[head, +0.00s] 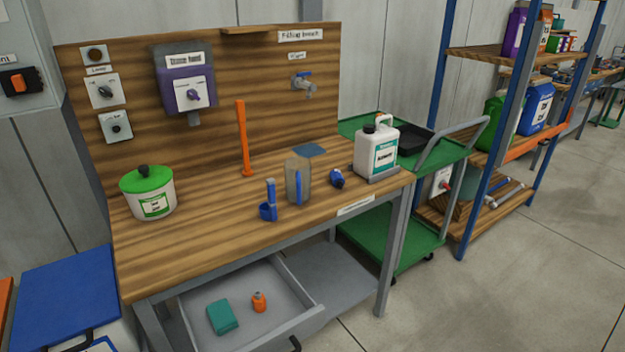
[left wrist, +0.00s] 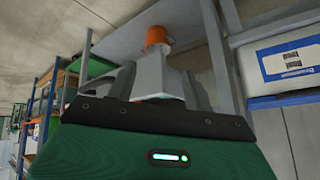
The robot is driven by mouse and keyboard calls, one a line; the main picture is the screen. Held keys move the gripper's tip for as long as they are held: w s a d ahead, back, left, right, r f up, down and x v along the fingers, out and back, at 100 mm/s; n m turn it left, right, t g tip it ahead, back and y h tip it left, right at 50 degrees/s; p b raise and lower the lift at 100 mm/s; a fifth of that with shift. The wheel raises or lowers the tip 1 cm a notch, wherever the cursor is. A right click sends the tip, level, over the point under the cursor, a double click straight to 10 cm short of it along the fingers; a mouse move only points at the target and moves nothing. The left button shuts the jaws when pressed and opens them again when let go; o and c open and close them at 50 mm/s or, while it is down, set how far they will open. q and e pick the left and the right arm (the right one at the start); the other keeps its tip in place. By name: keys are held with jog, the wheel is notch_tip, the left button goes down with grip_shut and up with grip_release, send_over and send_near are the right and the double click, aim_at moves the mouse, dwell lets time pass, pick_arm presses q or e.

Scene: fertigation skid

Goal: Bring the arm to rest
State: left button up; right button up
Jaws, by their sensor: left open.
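Neither of my arms shows in the head view. In the left wrist view, two grey finger-like parts of my left gripper (left wrist: 160,76) stand apart, so it looks open. I see no object clearly held. A green, dark-edged panel with a small light fills the bottom of that view and seems to be my own body. My right gripper is in neither view.
A green cart (head: 400,235) and a shelf rack stand right; floor is clear at lower right.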

pick_arm(q)
jog(key=s+f+g, duration=0.4)
jog(key=s, duration=0.4)
notch_tip(320, 180, down, 28)
jog(key=s+g+p, duration=0.1)
jog(key=s+p, duration=0.1)
jog(key=p, duration=0.3)
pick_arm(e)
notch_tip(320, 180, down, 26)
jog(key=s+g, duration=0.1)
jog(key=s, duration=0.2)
pick_arm(q)
jog(key=s+a+f+g+p, duration=0.1)
jog(key=s+a+f+p, duration=0.1)
jog(key=s+f, duration=1.2)
jog(key=s+a, duration=0.1)
jog(key=s, duration=0.3)
jog(key=shift+a+h+p, duration=0.3)
jog(key=shift+p, duration=0.1)
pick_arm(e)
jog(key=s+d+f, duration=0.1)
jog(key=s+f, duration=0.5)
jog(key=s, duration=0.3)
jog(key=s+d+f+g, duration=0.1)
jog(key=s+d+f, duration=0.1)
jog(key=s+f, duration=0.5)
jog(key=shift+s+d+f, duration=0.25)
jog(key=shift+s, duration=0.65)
pick_arm(q)
jog(key=shift+w, duration=0.1)
